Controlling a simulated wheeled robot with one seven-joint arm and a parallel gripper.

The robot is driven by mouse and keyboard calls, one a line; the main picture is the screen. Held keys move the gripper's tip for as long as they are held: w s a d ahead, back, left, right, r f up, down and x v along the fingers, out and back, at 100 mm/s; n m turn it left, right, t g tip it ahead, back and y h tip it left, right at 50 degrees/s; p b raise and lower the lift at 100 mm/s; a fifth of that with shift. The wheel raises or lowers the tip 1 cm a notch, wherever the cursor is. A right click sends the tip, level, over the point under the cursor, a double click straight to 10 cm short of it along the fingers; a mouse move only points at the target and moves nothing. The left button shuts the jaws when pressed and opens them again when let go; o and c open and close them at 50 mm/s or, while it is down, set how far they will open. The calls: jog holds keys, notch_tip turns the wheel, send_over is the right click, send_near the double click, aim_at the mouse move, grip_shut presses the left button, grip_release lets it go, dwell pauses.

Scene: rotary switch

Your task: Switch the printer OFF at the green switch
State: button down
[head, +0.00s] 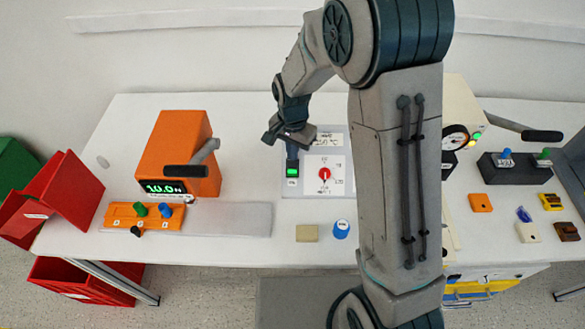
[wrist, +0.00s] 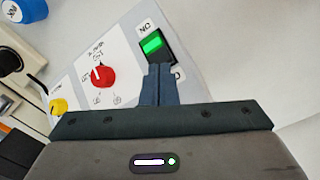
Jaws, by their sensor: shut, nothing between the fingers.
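The green switch (head: 292,169) is a lit green rocker in a black frame on a pale control panel (head: 339,151). In the wrist view the green switch (wrist: 152,43) has an ON label beside one end; the other end's label is partly covered. My gripper (head: 291,150) is shut and empty, pointing down at the switch. In the wrist view its fingertips (wrist: 160,68) overlap the dark end of the rocker, away from the ON label; I cannot tell whether they touch.
A red rotary knob (head: 324,174) sits beside the switch on the panel. A blue round object (head: 340,229) and a beige block (head: 306,233) lie in front. An orange device (head: 178,150) stands to the left. My arm hides part of the table right of the panel.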

jog(key=shift+f+b, duration=0.6)
jog(key=shift+f, duration=0.2)
dwell(0.4)
jog(key=shift+r+p, duration=2.25)
jog(key=shift+r, duration=1.3)
jog(key=s+d+r+n+t, duration=0.25)
jog(key=s+d+r, duration=0.6)
jog(key=r, duration=0.45)
jog(key=s+d+r+n, duration=0.2)
jog(key=s, duration=0.3)
jog(key=s+d+r+n+t, duration=0.1)
jog(key=s+d+r+n, duration=0.1)
jog(key=s, duration=0.3)
jog(key=shift+s+d, duration=0.4)
jog(key=shift+d, duration=0.3)
